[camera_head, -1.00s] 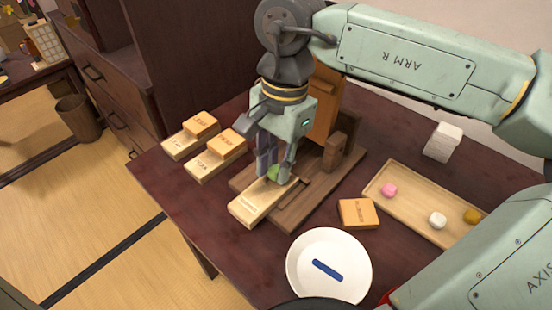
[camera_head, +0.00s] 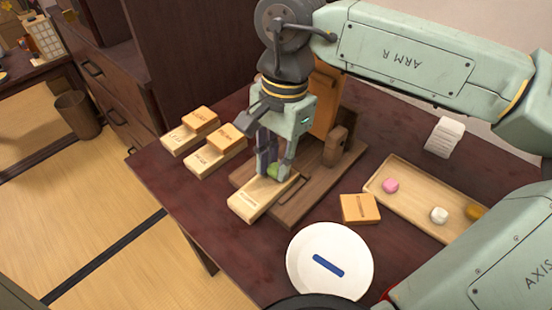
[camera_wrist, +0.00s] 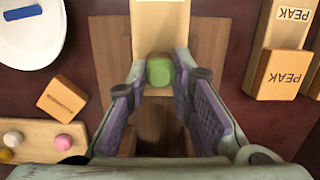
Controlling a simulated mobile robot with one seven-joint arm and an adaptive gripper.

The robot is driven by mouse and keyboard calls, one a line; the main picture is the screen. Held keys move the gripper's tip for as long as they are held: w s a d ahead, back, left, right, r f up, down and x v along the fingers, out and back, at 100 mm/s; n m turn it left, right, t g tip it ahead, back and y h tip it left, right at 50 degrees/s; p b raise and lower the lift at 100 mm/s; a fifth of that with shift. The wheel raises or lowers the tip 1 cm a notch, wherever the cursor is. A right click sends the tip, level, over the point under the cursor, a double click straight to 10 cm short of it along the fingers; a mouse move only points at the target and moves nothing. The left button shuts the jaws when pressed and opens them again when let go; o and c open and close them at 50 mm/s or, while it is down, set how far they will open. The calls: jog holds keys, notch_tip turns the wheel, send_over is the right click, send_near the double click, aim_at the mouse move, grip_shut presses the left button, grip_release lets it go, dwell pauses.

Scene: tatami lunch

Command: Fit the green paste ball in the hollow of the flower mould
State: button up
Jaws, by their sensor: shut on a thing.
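The green paste ball (camera_head: 273,171) is between the fingertips of my gripper (camera_head: 269,168), low over a pale wooden mould block (camera_head: 251,204). In the wrist view the ball (camera_wrist: 159,72) shows between the two fingertips (camera_wrist: 160,66), at the near end of the pale block (camera_wrist: 160,40). The block lies on a dark wooden press base (camera_head: 298,208). Its hollow is hidden by the ball and fingers, so I cannot tell whether the ball touches its floor. The block's front label is too small to read.
An orange-brown wooden piece (camera_head: 360,209) lies right of the base. Two other moulds with top pieces (camera_head: 190,130) (camera_head: 216,153) stand at the left. A tray (camera_head: 405,207) holds pink, white and yellow balls. A white plate (camera_head: 303,277) with a blue strip is in front.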

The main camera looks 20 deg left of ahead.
jog(key=shift+f, duration=0.15)
jog(key=o, duration=0.9)
dwell(0.4)
jog(key=shift+r+p, duration=2.4)
jog(key=shift+r, duration=1.15)
